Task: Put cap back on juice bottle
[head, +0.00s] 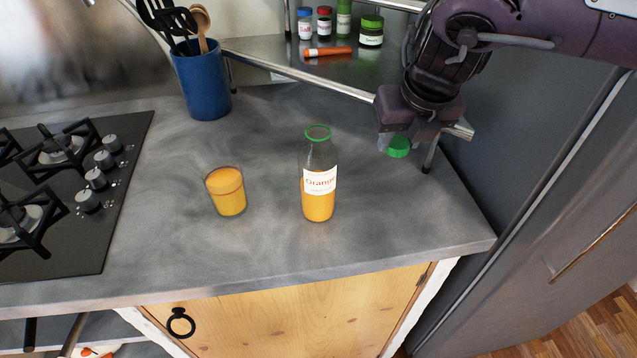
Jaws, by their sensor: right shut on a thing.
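The juice bottle (318,180) stands upright on the grey counter, with a white "Orange" label and orange juice in its lower part. Its mouth has a green rim and no cap covers it. My right gripper (396,139) is to the right of the bottle, pointing down, and is shut on the green cap (398,148). The cap is apart from the bottle. The fingers partly hide the cap, and I cannot tell its exact height above the counter. My left gripper is not in view.
A glass of juice (226,192) stands left of the bottle. A gas hob (70,190) is at the left, and a blue utensil pot (202,80) at the back. A metal shelf (300,75) with jars is behind. The counter's front (250,255) is clear.

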